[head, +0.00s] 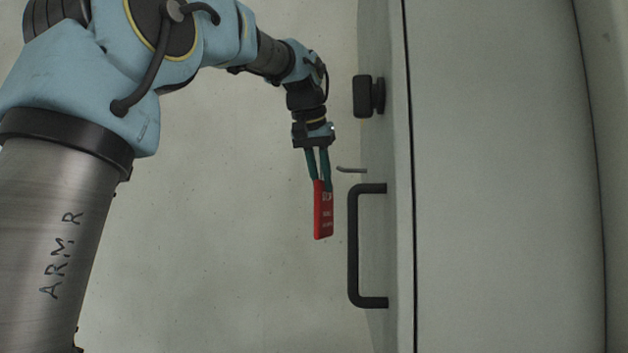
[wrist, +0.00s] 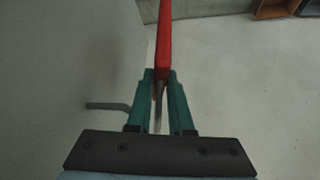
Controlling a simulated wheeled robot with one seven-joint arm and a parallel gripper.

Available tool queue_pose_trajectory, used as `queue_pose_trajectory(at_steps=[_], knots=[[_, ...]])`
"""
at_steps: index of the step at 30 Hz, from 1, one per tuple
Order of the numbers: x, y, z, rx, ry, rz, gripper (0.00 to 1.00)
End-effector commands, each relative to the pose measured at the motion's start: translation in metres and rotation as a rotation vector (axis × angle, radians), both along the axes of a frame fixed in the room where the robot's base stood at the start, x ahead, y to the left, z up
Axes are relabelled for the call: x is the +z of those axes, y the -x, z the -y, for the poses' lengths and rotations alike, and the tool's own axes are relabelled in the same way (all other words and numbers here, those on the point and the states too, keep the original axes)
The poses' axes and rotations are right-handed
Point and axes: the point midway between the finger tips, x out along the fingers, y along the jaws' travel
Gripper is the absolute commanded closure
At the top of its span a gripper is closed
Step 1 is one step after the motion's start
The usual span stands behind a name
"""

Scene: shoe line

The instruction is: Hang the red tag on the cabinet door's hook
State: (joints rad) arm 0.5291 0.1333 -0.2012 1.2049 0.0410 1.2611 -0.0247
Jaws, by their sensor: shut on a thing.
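The red tag (head: 323,212) hangs from my gripper (head: 322,183) in the head view, with pale lettering on its face. My gripper points down and its green fingers are shut on the tag's upper part. The tag also shows edge-on between the fingertips in the wrist view (wrist: 164,35). The hook (head: 351,170) is a thin metal peg on the cabinet door (head: 376,230), just right of my gripper and apart from the tag. In the wrist view the hook (wrist: 107,106) is left of the fingers.
A black bar handle (head: 353,247) stands out from the door below the hook, close to the tag's right. A black knob (head: 364,96) is above the hook. Open floor lies to the left. Orange-brown boxes (wrist: 271,9) show at the wrist view's top right.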

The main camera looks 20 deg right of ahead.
Motion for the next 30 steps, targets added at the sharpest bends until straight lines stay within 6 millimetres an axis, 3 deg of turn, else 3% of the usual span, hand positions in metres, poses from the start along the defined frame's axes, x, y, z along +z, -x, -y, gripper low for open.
queue_pose_trajectory(at_steps=[30], knots=[[-0.008, 0.024, 0.051, 0.0, 0.0, 0.0, 1.0]])
